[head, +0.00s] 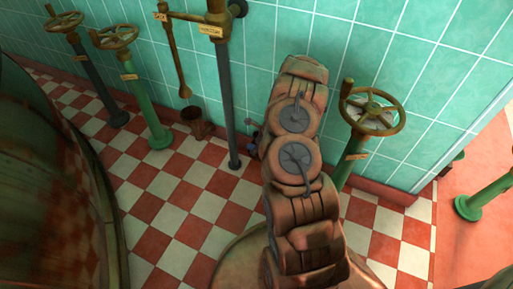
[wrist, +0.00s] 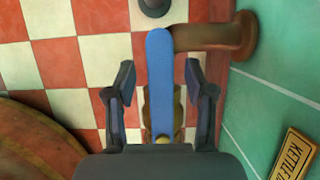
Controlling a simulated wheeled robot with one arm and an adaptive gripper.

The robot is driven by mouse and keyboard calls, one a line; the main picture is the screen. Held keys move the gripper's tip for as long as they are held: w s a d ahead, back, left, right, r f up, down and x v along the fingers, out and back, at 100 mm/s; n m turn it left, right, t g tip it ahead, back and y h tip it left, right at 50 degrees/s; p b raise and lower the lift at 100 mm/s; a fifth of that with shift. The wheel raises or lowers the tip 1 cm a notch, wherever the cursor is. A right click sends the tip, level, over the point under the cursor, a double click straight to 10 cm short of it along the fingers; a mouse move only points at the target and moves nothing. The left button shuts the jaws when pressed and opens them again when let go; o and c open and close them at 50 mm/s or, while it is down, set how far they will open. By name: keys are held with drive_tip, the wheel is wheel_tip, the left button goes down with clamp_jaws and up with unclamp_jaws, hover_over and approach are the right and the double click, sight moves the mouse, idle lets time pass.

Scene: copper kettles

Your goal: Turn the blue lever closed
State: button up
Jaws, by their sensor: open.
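The blue lever (wrist: 160,62) is a flat bar with a rounded end, upright in the middle of the wrist view. It lies in front of a brass-coloured fitting (wrist: 149,105). My gripper (wrist: 160,80) is open, with one dark finger on each side of the lever and a visible gap on both sides. In the head view a small blue bit (head: 252,128), probably part of the lever, shows just left of my arm. The arm hides the rest there, and my gripper is hidden too.
A brown pipe with a wall flange (wrist: 243,35) runs right from behind the lever. A kettle sign (wrist: 296,155) is on the green tiles. A handwheel valve (head: 371,110) stands right of my arm; a large copper vessel (head: 45,190) fills the left.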

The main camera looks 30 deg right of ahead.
clamp_jaws()
idle(0.5)
drive_tip(key=shift+a, duration=0.25)
drive_tip(key=shift+d, duration=0.15)
